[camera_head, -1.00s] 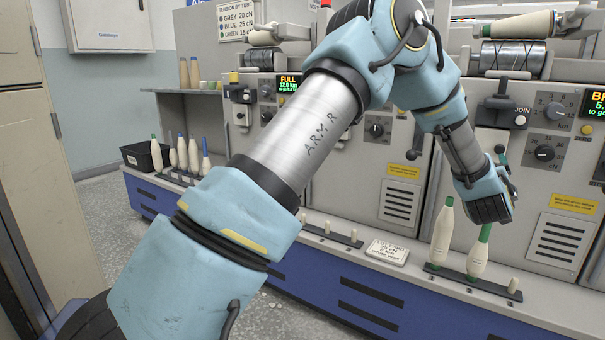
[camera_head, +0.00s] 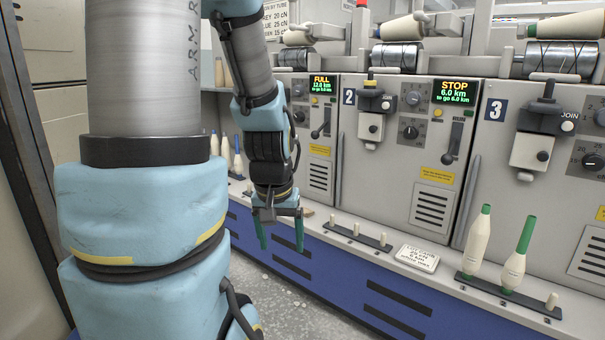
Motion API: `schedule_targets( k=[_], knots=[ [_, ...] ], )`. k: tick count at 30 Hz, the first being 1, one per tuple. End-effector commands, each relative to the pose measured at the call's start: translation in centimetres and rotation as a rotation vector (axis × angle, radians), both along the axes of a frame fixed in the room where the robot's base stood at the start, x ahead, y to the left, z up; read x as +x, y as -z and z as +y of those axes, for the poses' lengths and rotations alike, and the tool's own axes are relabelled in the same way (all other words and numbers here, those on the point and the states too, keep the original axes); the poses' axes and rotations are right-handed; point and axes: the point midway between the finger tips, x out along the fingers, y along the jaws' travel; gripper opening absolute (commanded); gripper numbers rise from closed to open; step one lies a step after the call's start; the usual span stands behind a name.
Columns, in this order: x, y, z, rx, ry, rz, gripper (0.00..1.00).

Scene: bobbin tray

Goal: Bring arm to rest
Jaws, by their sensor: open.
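My arm, pale blue and silver, fills the left of the head view. My gripper (camera_head: 281,238) hangs downward at the centre left, in front of the machine's ledge. Its two green fingers are spread apart with nothing between them. Two cream bobbins with green tops stand on a dark peg strip at the right: one bobbin (camera_head: 478,240) and, beside it, another bobbin (camera_head: 517,258). My gripper is well to the left of them and touches neither.
The winding machine (camera_head: 420,160) runs along the back, with a STOP display (camera_head: 453,92) at unit 2 and a FULL display (camera_head: 322,81) left of it. An empty peg strip (camera_head: 357,236) and a label plate (camera_head: 416,258) lie on the ledge. The floor (camera_head: 290,310) below is clear.

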Motion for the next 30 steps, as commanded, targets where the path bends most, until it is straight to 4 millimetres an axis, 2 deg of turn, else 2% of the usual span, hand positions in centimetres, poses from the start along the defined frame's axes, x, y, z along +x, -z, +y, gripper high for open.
schedule_targets(
  k=[1, 3, 4, 8, 14, 30],
  knots=[
    [-1.6, 0.0, 1.4, 0.013, -0.020, 0.037, 0.80],
    [-3.5, -0.2, 2.8, 0.027, -0.044, 0.088, 0.80],
    [-3.2, -1.6, 2.5, 0.024, -0.036, 0.081, 0.80],
    [-3.1, -4.1, 2.4, 0.023, -0.034, 0.079, 0.80],
    [-3.0, -8.9, 2.3, 0.023, -0.033, 0.078, 0.80],
    [-3.0, -25.6, 2.3, 0.023, -0.033, 0.076, 0.80]
  ],
)
